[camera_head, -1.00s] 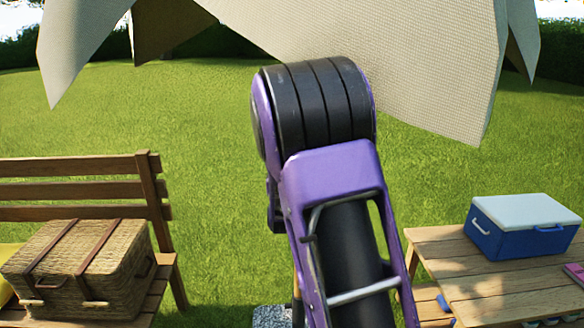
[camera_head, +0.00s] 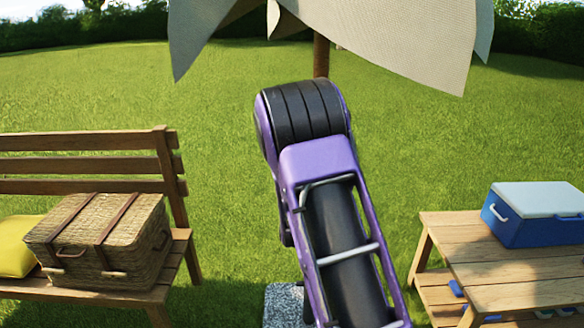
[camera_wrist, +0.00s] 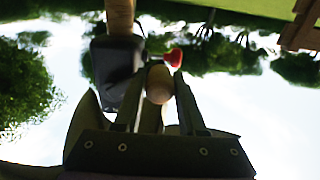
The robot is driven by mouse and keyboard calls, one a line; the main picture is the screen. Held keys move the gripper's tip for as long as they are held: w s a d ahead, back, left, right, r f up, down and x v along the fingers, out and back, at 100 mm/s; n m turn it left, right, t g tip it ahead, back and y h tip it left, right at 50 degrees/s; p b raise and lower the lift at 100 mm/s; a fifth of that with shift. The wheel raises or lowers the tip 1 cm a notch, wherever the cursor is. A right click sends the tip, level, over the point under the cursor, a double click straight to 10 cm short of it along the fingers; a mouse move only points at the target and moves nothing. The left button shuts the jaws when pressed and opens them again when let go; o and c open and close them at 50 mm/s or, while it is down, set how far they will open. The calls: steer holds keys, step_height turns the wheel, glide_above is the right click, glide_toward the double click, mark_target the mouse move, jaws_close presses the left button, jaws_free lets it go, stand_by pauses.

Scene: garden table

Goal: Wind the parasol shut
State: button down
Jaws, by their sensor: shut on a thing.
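The parasol's pale canopy (camera_head: 400,35) hangs partly folded at the top of the head view, its pointed edges drooping around the wooden pole (camera_head: 321,58). In the wrist view, a dark crank housing (camera_wrist: 113,62) sits on the pole (camera_wrist: 120,14). My gripper (camera_wrist: 160,88) is shut on a rounded, tan crank knob (camera_wrist: 159,82) between its fingers. A small red part (camera_wrist: 173,57) shows just beyond the knob. In the head view my arm hides the gripper and the crank.
A wooden bench (camera_head: 80,139) with a wicker basket (camera_head: 100,240) and a yellow cushion (camera_head: 18,246) stands left. A wooden table (camera_head: 500,272) with a blue cooler (camera_head: 530,225) stands right. A speckled stone base (camera_head: 284,303) lies beside my arm. Open lawn lies behind.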

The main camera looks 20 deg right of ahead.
steer(key=s+d+f, duration=0.2)
steer(key=d+f, duration=0.2)
steer(key=d, duration=0.2)
steer(key=shift+d, duration=0.25)
steer(key=shift+c, duration=2)
jaws_free()
